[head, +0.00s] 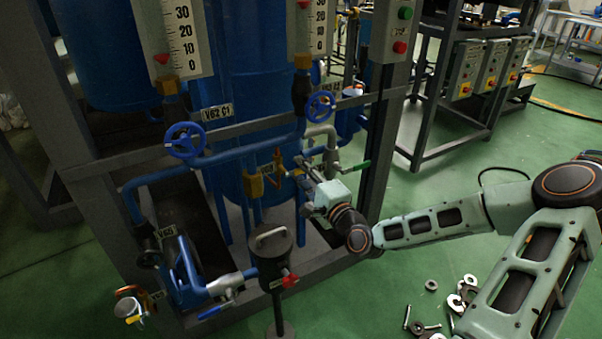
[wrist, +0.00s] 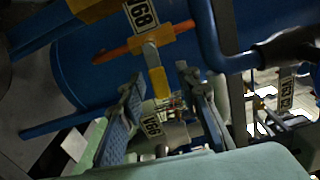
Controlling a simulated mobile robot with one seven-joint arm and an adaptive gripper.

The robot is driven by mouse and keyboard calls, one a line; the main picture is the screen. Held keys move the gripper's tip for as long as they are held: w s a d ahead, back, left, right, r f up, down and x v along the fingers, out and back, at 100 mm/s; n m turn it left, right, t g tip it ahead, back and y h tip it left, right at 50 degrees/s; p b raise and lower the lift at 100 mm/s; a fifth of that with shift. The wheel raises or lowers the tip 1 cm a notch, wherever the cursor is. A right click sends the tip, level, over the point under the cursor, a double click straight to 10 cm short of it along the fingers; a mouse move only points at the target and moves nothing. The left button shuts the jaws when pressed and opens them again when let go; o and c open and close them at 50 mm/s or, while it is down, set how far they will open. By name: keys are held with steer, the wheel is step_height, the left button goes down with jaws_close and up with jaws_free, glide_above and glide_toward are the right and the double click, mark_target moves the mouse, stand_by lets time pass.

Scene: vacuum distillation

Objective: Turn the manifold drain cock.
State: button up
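A small cock with a yellow-ended lever (wrist: 158,80) sits on an orange-brown pipe (wrist: 120,51) beside a tag that appears to read V68 (wrist: 142,13). I take it for the manifold drain cock, but cannot be sure. My gripper (wrist: 161,78) is open, its two fingers apart on either side of the lever in the wrist view. I cannot tell whether they touch it or how deep the lever lies. In the head view my gripper (head: 299,170) is beside the brass-coloured fittings (head: 253,185) in front of the blue tank; the lever is not clear there.
Blue pipes and a blue handwheel (head: 185,140) surround the grey frame (head: 120,165). A green-handled valve (head: 361,166) lies close right of my gripper. A dark cylinder (head: 271,250) with a red handle stands in front. Metal washers (head: 468,283) lie on the green floor.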

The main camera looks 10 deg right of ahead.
steer(key=shift+w, duration=0.15)
steer(key=shift+c, duration=0.5)
jaws_close()
steer(key=shift+r+n, duration=0.25)
steer(key=shift+n, duration=0.35)
steer(key=shift+o, duration=0.5)
jaws_free()
steer(key=v, duration=1.2)
